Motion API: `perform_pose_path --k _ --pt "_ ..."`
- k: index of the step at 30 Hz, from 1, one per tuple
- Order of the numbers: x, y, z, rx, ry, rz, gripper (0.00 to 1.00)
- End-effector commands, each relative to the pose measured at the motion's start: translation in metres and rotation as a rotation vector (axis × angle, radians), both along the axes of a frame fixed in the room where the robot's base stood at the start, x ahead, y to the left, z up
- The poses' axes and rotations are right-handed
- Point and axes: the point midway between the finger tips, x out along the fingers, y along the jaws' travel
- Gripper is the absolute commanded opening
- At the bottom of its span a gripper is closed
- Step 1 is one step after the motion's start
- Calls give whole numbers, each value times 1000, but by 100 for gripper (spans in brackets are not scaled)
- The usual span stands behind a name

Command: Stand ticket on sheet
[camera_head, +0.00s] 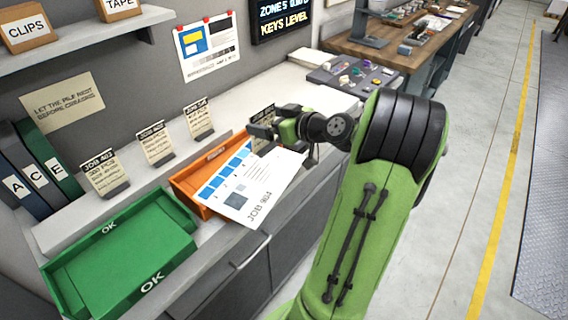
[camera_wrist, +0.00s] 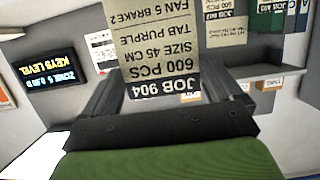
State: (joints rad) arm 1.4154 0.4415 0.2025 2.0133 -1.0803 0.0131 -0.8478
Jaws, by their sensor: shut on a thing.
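My gripper (camera_head: 266,129) is above the back right of the orange tray, shut on a ticket (camera_head: 262,113). In the wrist view the held ticket (camera_wrist: 150,50) is a pale card with a dark band reading JOB 904, its text upside down, between the two fingers of my gripper (camera_wrist: 162,82). The sheet (camera_head: 240,196), white with blue squares and marked JOB 904, lies on the orange tray (camera_head: 185,186) and reaches over its front edge. My gripper is above and behind the sheet's far end. The ticket's lower part is hidden in the head view.
Three other tickets stand on the ledge to the left: one (camera_head: 106,174), a second (camera_head: 154,144) and a third (camera_head: 198,119). A green OK tray (camera_head: 120,250) is left of the orange one. A grey board with small parts (camera_head: 352,78) lies farther back right.

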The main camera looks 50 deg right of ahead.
Motion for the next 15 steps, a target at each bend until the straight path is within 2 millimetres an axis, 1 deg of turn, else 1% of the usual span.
perform_pose_path --k 1,4,8,12,15 --pt "0 1 -15 9 1 1 46" --pt "0 1 -39 10 1 0 46" --pt "0 0 -59 7 1 -1 46" --pt "0 0 -86 7 1 -1 46" --pt "0 0 -93 3 0 -1 46"
